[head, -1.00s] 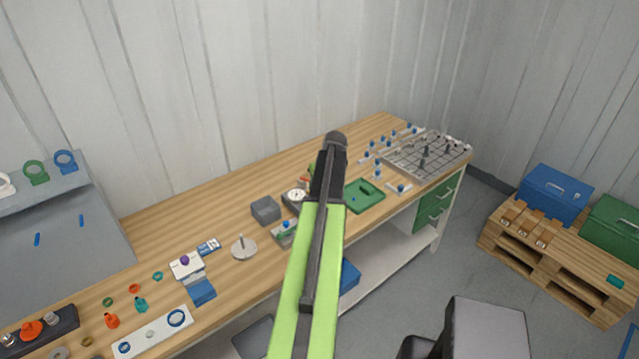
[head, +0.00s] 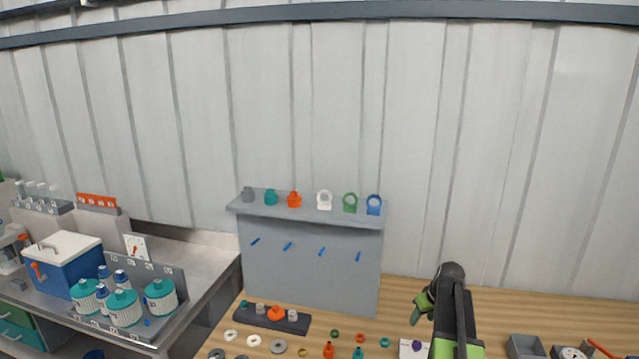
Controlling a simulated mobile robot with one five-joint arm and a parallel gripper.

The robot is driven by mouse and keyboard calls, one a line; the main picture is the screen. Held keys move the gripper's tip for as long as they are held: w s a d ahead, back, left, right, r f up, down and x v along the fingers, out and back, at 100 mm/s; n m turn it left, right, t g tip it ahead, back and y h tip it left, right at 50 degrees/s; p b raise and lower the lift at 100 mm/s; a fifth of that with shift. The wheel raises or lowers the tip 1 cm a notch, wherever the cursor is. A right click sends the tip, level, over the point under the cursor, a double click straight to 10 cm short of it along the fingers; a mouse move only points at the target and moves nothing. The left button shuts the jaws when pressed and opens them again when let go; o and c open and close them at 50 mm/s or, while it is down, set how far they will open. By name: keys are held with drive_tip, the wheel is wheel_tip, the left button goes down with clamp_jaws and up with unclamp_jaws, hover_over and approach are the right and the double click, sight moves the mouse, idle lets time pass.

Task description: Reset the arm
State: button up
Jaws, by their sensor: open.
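My arm, green with a dark upper part, rises at the lower right of the head view. My gripper (head: 436,294) is at its top end, over the wooden workbench (head: 520,304) and in front of the pale wall. A small dark-green piece (head: 424,303) shows just left of the arm's tip; I cannot tell whether it is part of the gripper. No object is clearly seen between the jaws. The fingers are seen from behind and are partly hidden by the arm.
A grey panel (head: 310,264) with coloured fittings on its top shelf stands left of my arm. A dark block with fittings (head: 265,317) and several rings lie before it. Further left, a blue box (head: 66,268) and teal-capped vessels (head: 122,306) stand on a metal bench.

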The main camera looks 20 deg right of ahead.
drive_tip(key=w+a+f+n+g+y+b, duration=0.1)
drive_tip(key=w+a+f+n+b, duration=0.15)
drive_tip(key=a, duration=1.25)
drive_tip(key=w+a+f+n+b, duration=0.1)
drive_tip(key=a+f, duration=0.2)
drive_tip(key=a, duration=1.2)
drive_tip(key=s+a+f+g+b, duration=0.15)
drive_tip(key=s+a, duration=0.35)
drive_tip(key=a, duration=0.6)
drive_tip(key=s+m+g, duration=0.1)
drive_tip(key=s+m, duration=0.2)
drive_tip(key=s, duration=0.3)
drive_tip(key=shift+s+h, duration=0.35)
drive_tip(key=shift+h, duration=0.05)
drive_tip(key=shift+g, duration=0.25)
drive_tip(key=shift+c, duration=0.4)
